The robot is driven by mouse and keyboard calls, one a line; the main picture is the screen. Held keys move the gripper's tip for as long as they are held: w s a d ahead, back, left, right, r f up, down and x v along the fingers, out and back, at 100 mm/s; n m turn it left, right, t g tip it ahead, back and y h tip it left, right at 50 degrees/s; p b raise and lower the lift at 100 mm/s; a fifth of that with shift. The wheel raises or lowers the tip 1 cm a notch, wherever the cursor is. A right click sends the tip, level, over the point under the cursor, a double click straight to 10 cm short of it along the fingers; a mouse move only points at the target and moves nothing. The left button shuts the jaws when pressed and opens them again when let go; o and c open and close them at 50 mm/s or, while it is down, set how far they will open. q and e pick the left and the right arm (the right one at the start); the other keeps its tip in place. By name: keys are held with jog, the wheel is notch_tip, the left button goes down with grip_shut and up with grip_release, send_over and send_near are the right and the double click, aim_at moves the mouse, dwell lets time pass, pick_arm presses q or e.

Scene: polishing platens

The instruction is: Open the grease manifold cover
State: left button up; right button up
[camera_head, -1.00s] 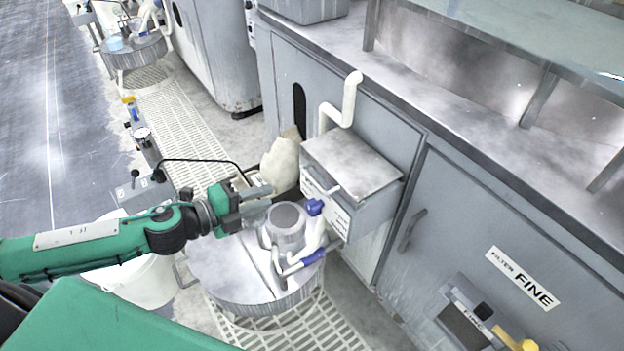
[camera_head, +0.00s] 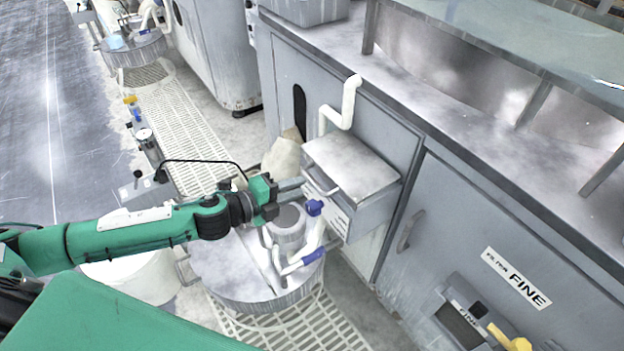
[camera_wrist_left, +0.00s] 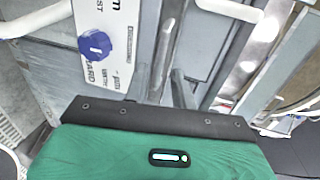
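The likely grease manifold cover is the grey metal lid (camera_head: 352,160) of a box on the cabinet front; it looks closed. A pale bar handle (camera_head: 322,186) is on its front edge, and a handle also shows at the top of the left wrist view (camera_wrist_left: 230,9). My left gripper (camera_head: 303,188) is at the box's front left, its fingertips close to the handle. My right gripper is not in view.
A blue valve knob (camera_head: 315,207) on white piping is just below my left gripper; it also shows in the left wrist view (camera_wrist_left: 95,45). A round metal platen (camera_head: 225,265) stands below. A white elbow pipe (camera_head: 349,103) rises behind the box. A cabinet door (camera_head: 480,255) is at right.

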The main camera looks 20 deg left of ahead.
aim_at(312, 181)
pick_arm(q)
jog(key=x, duration=0.5)
jog(key=shift+r, duration=0.1)
jog(key=shift+w+d, duration=0.15)
jog(key=shift+w, duration=0.05)
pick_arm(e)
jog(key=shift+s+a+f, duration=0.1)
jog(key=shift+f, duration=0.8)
pick_arm(q)
jog(key=c, duration=0.5)
grip_shut()
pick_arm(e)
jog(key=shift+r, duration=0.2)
